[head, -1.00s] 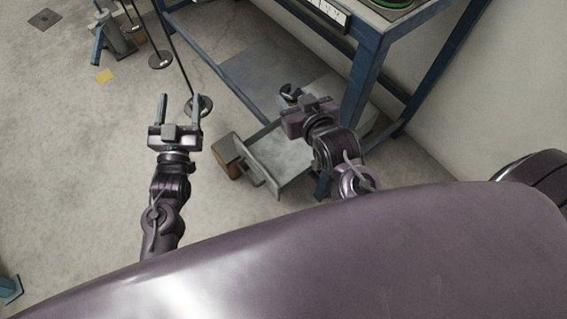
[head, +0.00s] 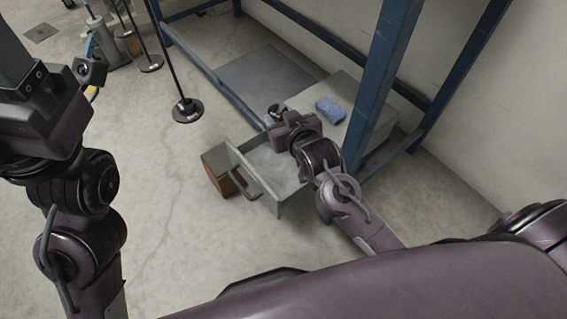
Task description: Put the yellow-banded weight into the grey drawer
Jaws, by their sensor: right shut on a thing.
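The grey drawer (head: 262,161) stands pulled out from a low grey cabinet under the blue-framed bench, its handle facing left. My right gripper (head: 276,116) is over the far side of the open drawer, shut on a small dark thing at its fingertips. That thing is mostly hidden by the gripper; it may be the weight, but no yellow band shows. The part of the drawer floor that I see is bare. My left gripper (head: 28,75) is large and close at the left edge, partly cut off, so its opening does not show.
A blue sponge (head: 330,110) lies on the cabinet top (head: 345,92). A brown block with a grey top (head: 219,171) stands beside the drawer front. Blue bench legs (head: 384,75) rise close to my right arm. Stands with round dark bases (head: 187,110) are at upper left.

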